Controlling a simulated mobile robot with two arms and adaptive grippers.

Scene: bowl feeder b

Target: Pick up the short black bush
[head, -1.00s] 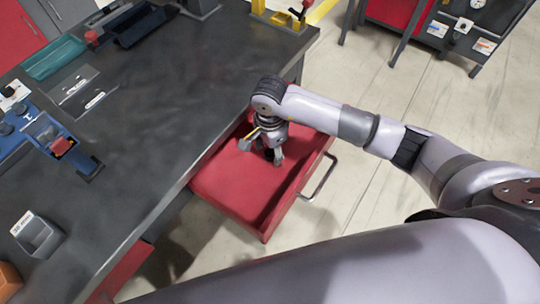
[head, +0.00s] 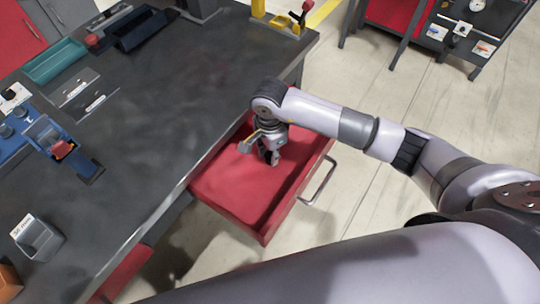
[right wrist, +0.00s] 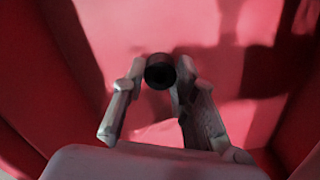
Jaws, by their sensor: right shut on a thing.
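The short black bush (right wrist: 159,75) is a small dark round piece with a hollow centre, seen end-on in the right wrist view. My right gripper (right wrist: 160,88) is shut on it, with one finger on each side. In the head view my right gripper (head: 268,158) points down inside the open red drawer (head: 228,192). The bush cannot be made out clearly there, and whether it touches the drawer floor I cannot tell. My left gripper is not in view.
The drawer's red walls stand around my right gripper, and its metal handle (head: 319,181) is at the front. The dark workbench (head: 165,95) lies to the left. A teal tray (head: 55,62), a blue fixture (head: 55,145) and a grey bin (head: 38,238) sit on it.

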